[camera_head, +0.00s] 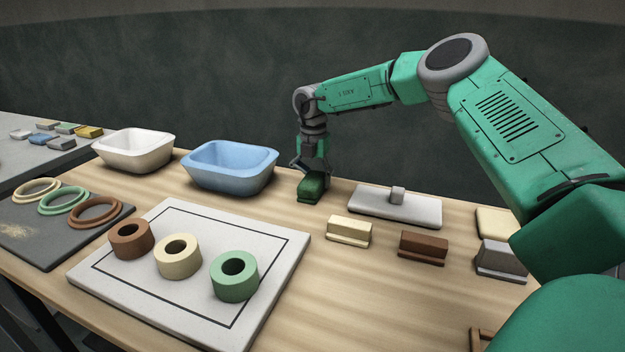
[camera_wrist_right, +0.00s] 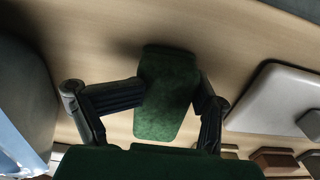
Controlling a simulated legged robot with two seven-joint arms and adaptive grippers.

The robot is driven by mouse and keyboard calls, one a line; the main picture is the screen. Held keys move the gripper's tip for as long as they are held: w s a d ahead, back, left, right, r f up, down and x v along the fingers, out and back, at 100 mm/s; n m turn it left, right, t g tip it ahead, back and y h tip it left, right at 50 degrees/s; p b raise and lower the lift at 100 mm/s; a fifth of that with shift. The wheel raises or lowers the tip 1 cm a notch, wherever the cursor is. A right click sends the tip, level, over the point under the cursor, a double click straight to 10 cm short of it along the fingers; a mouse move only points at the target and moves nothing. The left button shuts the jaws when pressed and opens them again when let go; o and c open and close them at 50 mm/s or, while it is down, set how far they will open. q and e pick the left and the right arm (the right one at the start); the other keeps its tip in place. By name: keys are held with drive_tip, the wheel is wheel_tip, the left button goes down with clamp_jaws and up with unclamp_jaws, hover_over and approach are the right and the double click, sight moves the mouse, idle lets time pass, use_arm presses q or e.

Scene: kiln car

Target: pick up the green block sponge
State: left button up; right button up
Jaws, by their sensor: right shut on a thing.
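The green block sponge (camera_head: 311,189) is at the back of the wooden table, between the blue basin and the grey plate. My right gripper (camera_head: 312,176) points down over it, with the fingers around the sponge. In the right wrist view the dark green sponge (camera_wrist_right: 166,95) lies between the two black fingers of the right gripper (camera_wrist_right: 172,97), which are shut on its sides. The sponge seems at or very near the table top; I cannot tell whether it touches. My left gripper is not in view.
A blue basin (camera_head: 231,181) stands close left of the sponge, a white basin (camera_head: 134,159) beyond it. A grey plate with a knob (camera_head: 420,210) lies close right. Cream (camera_head: 349,230) and brown (camera_head: 423,246) blocks are in front. Rings stand on a white board (camera_head: 200,318).

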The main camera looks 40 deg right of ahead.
sight(313, 173)
wheel_tip(313, 173, up, 8)
drive_tip(key=shift+w+d+r+p, duration=0.1)
drive_tip(key=shift+r+p, duration=0.1)
drive_tip(key=shift+p, duration=0.7)
clamp_jaws()
drive_tip(key=shift+a+r, duration=0.25)
drive_tip(key=shift+r, duration=0.35)
drive_tip(key=shift+d+f, duration=0.1)
drive_tip(key=shift+d, duration=0.05)
drive_tip(key=o, duration=0.7)
unclamp_jaws()
drive_tip(key=shift+d+f, duration=0.1)
drive_tip(key=shift+d, duration=0.15)
drive_tip(key=o, duration=0.7)
drive_tip(key=shift+a, duration=0.15)
drive_tip(key=shift+a, duration=0.1)
